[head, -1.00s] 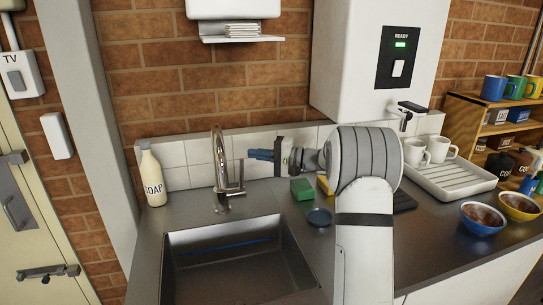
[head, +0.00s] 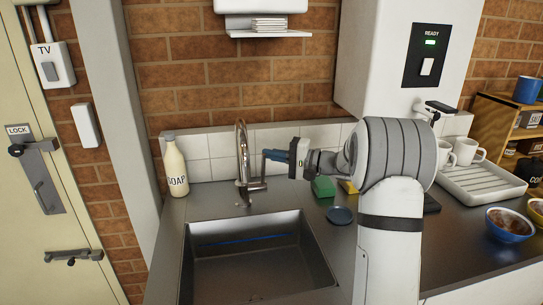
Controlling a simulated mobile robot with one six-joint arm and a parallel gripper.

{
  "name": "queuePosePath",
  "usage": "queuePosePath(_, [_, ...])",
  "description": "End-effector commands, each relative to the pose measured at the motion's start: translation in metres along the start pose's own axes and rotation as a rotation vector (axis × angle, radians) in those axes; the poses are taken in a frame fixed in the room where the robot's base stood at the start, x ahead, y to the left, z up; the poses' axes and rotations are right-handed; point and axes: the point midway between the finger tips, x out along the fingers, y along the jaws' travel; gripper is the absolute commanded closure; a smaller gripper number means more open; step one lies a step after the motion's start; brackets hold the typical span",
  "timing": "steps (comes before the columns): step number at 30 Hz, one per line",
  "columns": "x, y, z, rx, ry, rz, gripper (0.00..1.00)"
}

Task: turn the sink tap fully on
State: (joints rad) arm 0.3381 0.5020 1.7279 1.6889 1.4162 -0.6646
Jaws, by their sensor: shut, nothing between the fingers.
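The chrome sink tap (head: 243,160) stands upright behind the sink (head: 262,262), with its curved spout over the basin. Its thin lever (head: 264,171) rises from a side stub at the right of the tap. My gripper (head: 266,155) comes in from the right at the height of the lever's top. I see no clear stream of water. A blue streak shows on the sink's inner wall.
A soap bottle (head: 175,168) stands left of the tap. A green sponge (head: 323,187) and a dark round dish (head: 341,215) lie right of the sink. A white drainer tray (head: 483,190) with mugs and a blue bowl (head: 508,226) are farther right.

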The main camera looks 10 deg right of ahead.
Motion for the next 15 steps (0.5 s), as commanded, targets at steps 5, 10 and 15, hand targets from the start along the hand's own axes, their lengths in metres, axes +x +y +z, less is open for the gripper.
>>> queuePosePath(5, [-0.0023, 0.0034, 0.0030, -0.030, 0.000, -0.017, 1.00])
queuePosePath(10, [-0.0031, 0.0019, 0.0044, -0.044, 0.000, -0.026, 1.00])
queuePosePath(15, [-0.0041, 0.0022, 0.0062, -0.063, 0.001, -0.037, 1.00])
